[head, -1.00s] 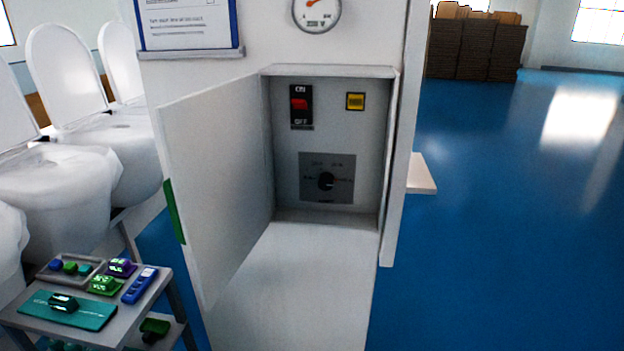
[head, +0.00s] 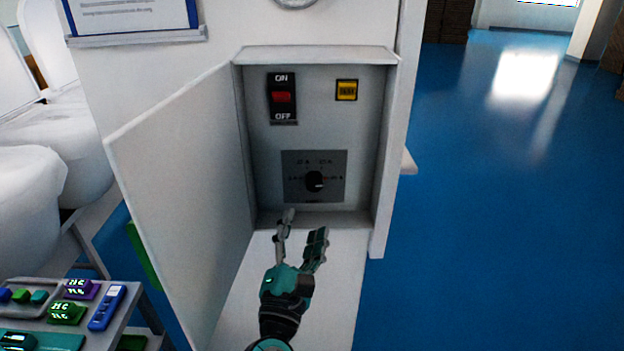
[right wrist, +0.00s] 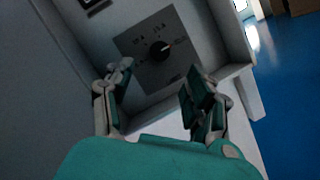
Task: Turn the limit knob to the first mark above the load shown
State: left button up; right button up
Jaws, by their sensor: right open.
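The limit knob (head: 314,181) is a round black dial on a dark grey plate (head: 294,193), low on the back wall of an open grey box. A pale pointer line shows on it, aimed to the right; the marks around it are too small to read. In the right wrist view the knob (right wrist: 160,51) sits ahead, between and beyond the fingertips. My right gripper (head: 303,224) is open and empty, below and in front of the knob, not touching it. The load gauge (head: 294,3) is almost wholly cut off at the top edge, so its reading is hidden. My left gripper is not in view.
The box's door (head: 185,190) stands open on the left. A red ON/OFF switch (head: 282,97) and a yellow button (head: 346,90) are above the knob. A cart with small devices (head: 107,307) stands at lower left. Blue floor lies open at right.

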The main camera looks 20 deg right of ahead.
aim_at(314, 187)
jog(key=p+x, duration=0.3)
jog(key=x, duration=0.5)
jog(key=shift+d+r, duration=0.1)
jog(key=shift+r, duration=0.05)
jog(key=shift+w+d+p, duration=0.25)
jog(key=shift+w+p, duration=0.05)
jog(key=shift+w, duration=0.2)
jog(key=c, duration=1.1)
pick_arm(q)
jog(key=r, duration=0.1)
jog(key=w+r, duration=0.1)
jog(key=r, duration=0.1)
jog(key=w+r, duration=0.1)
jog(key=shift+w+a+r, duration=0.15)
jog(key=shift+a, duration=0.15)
pick_arm(e)
jog(key=shift+n, duration=0.3)
